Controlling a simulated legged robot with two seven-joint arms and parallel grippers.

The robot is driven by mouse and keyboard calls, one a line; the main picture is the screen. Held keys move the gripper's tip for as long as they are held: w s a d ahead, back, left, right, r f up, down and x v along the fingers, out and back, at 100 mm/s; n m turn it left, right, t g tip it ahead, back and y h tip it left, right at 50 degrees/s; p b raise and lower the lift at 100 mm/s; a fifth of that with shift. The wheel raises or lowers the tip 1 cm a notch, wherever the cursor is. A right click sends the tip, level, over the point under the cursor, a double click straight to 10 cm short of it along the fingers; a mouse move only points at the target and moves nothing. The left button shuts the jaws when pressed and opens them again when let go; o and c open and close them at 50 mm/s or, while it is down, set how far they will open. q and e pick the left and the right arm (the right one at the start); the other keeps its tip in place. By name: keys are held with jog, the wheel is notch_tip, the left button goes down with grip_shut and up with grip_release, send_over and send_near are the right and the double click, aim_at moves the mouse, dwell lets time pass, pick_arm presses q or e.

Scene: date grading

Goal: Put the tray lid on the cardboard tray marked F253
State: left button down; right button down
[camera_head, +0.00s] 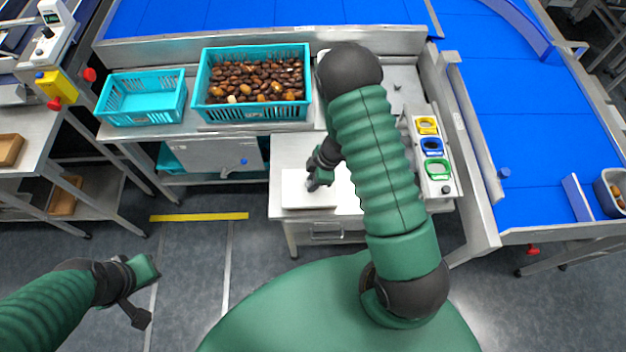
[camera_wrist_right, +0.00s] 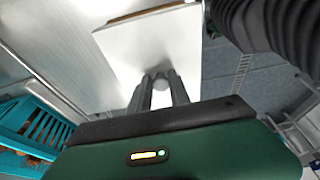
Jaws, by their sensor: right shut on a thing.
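The white tray lid (camera_head: 296,192) is flat and square, at the front left of the steel bench. My right gripper (camera_head: 317,184) is above it, and in the right wrist view its two fingers (camera_wrist_right: 160,92) are shut on the knob of the lid (camera_wrist_right: 150,48). A thin brown edge of the cardboard tray (camera_wrist_right: 140,17) shows along one side under the lid. The rest of the tray is hidden, no F253 mark is readable, and I cannot tell whether the lid touches the tray. My left gripper (camera_head: 147,292) is open and empty over the floor.
A teal crate full of dates (camera_head: 256,114) and an empty teal crate (camera_head: 143,101) stand behind. Yellow, blue and green rings (camera_head: 432,147) sit in a panel at the right of the bench (camera_head: 290,147). Blue conveyors (camera_head: 530,110) run behind and right.

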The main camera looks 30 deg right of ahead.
jog(key=shift+a+f, duration=0.15)
jog(key=shift+a, duration=0.25)
pick_arm(q)
jog(key=shift+a+f, duration=0.2)
jog(key=shift+a, duration=0.25)
pick_arm(e)
jog(key=shift+d, duration=0.1)
jog(key=c, duration=1.1)
grip_release()
jog(key=shift+d+f, duration=0.15)
jog(key=shift+d, duration=0.1)
pick_arm(q)
jog(key=shift+d, duration=0.3)
pick_arm(e)
jog(key=shift+o, duration=0.3)
jog(key=shift+a, duration=0.1)
pick_arm(q)
jog(key=shift+a, duration=0.25)
pick_arm(e)
jog(key=o, duration=0.3)
jog(key=shift+a, duration=0.1)
pick_arm(q)
jog(key=shift+d+r, duration=0.1)
